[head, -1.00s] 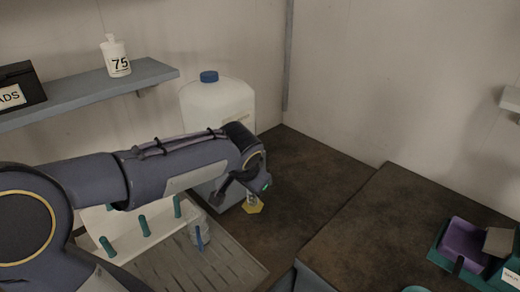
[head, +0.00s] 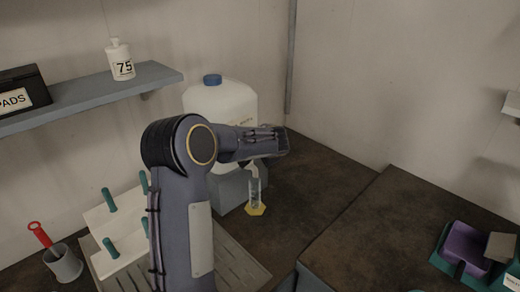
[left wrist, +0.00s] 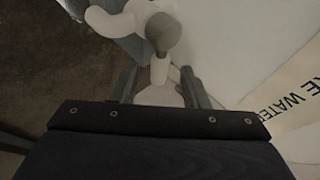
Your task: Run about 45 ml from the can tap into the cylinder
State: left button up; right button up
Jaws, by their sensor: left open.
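The white water can (head: 222,102) with a blue cap stands on a grey block at the back wall. The clear cylinder (head: 255,190) stands upright on its yellow foot in front of the block; I cannot read its level. My left arm reaches across the can's front, and its gripper is mostly hidden in the head view. In the left wrist view my left gripper (left wrist: 158,82) is open, its fingers either side of the tap's (left wrist: 163,32) pale lower piece. Whether they touch it is unclear. The tap has white wings and a grey knob. My right gripper is out of view.
A peg rack (head: 97,222) stands over a grooved drain tray (head: 235,262) at left, with a grey cup (head: 64,264) holding a red-handled tool. A shelf (head: 150,76) bears a bottle marked 75.

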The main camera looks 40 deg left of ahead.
pick_arm(q)
jog(key=shift+w+a+f, duration=0.15)
jog(key=shift+a+f, duration=0.05)
jog(key=shift+f, duration=0.05)
grip_shut()
jog(key=m+t+h, duration=0.1)
jog(key=m+b, duration=0.1)
jog(key=m, duration=0.1)
jog(key=shift+s+d+t+h+b, duration=0.3)
jog(key=shift+s+d+t+h, duration=0.1)
grip_release()
